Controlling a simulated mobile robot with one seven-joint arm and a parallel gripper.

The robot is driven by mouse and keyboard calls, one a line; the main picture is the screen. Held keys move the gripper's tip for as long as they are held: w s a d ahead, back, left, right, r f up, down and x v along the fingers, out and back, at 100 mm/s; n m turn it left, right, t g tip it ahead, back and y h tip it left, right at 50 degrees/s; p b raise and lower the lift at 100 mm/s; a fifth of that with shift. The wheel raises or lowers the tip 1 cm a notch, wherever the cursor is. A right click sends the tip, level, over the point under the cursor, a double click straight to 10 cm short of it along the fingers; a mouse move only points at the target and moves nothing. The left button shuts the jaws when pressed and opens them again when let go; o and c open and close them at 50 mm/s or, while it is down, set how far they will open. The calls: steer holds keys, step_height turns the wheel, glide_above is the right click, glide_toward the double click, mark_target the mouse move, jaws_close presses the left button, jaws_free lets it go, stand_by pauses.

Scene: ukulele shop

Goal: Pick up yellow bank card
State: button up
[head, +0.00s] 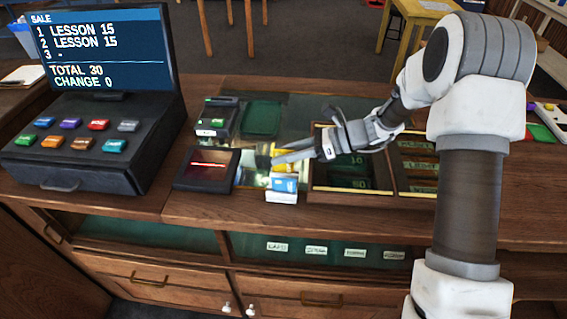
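A small yellow card (280,175) shows at the near edge of the counter, partly covered by a blue card (285,185) in front of it. Both seem to stand in a small white holder (281,197). My gripper (275,155) reaches in from the right, just above and behind the cards in the picture. Its two thin fingers point left and look apart, with nothing visible between them. I cannot tell whether a finger touches the yellow card.
A card reader with a red line (207,168) stands left of the cards, with a small terminal (217,117) behind it. A cash register (90,140) fills the left. An open tray with numbered slots (318,170) lies right, under my arm. A green mat (262,118) lies behind.

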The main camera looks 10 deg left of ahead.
steer(key=x, duration=0.3)
jaws_close()
stand_by(0.5)
